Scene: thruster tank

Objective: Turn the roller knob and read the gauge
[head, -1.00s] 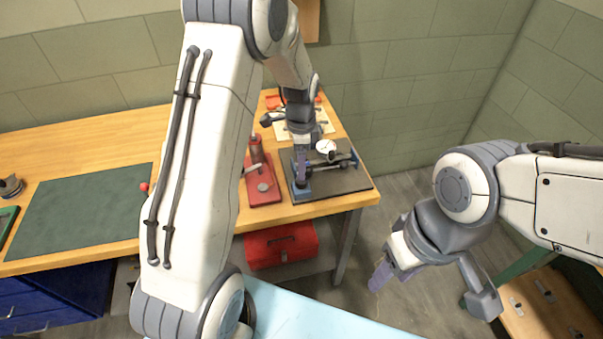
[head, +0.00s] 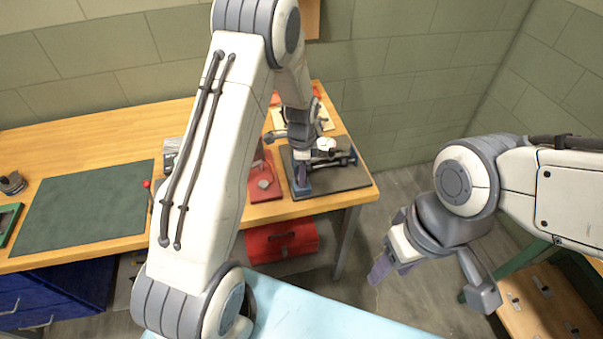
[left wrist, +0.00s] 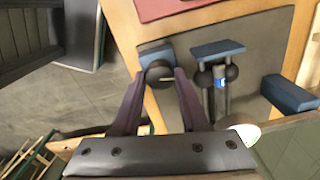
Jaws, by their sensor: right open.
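The test rig stands on a dark base plate (head: 352,180) at the right end of the wooden bench. Its round white gauge (head: 325,145) is small; the reading is not legible. The gauge's pale edge also shows in the left wrist view (left wrist: 247,133). My left gripper (head: 303,188) is down at the rig's front left. In the left wrist view, its purple fingertips (left wrist: 159,76) stand apart on either side of a dark round knob (left wrist: 158,71) by a blue block (left wrist: 154,54). I cannot tell whether they touch the knob. My right gripper (head: 379,272) is open and empty, off the bench.
A red-based device (head: 264,185) stands left of the rig. A green mat (head: 85,205) lies on the bench further left. A red toolbox (head: 282,243) sits below the bench. A pale blue surface (head: 300,312) is in front.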

